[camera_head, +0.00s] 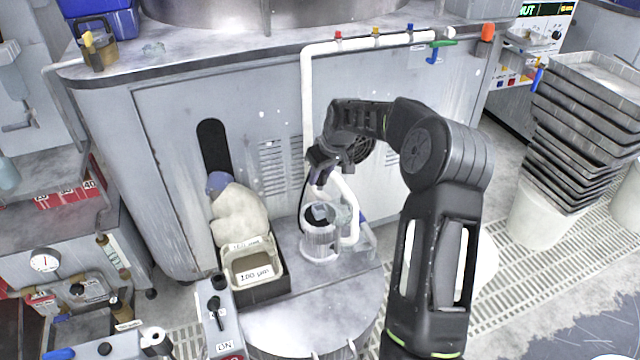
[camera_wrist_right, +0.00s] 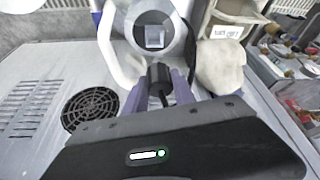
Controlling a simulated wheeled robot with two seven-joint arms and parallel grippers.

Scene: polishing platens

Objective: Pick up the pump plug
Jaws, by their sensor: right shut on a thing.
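My right gripper (camera_head: 319,180) reaches down over the pump, and its fingers (camera_wrist_right: 159,92) are shut on a small black plug (camera_wrist_right: 159,80) in the wrist view. The plug sits between the two fingertips; the fingers hide its sides, and I cannot tell whether it touches anything below. The round pump (camera_head: 321,241), grey-white with a dark inside and a pale square block, stands just below the gripper. It also shows at the top of the wrist view (camera_wrist_right: 152,37). My left gripper is not in view.
A white pipe (camera_head: 307,110) runs down the cabinet (camera_head: 165,120) behind the pump. To the left stand a labelled bin (camera_head: 254,270) and a pale sack (camera_head: 238,215). Stacked grey trays (camera_head: 580,115) stand at the right. The drum top (camera_head: 320,300) in front is bare.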

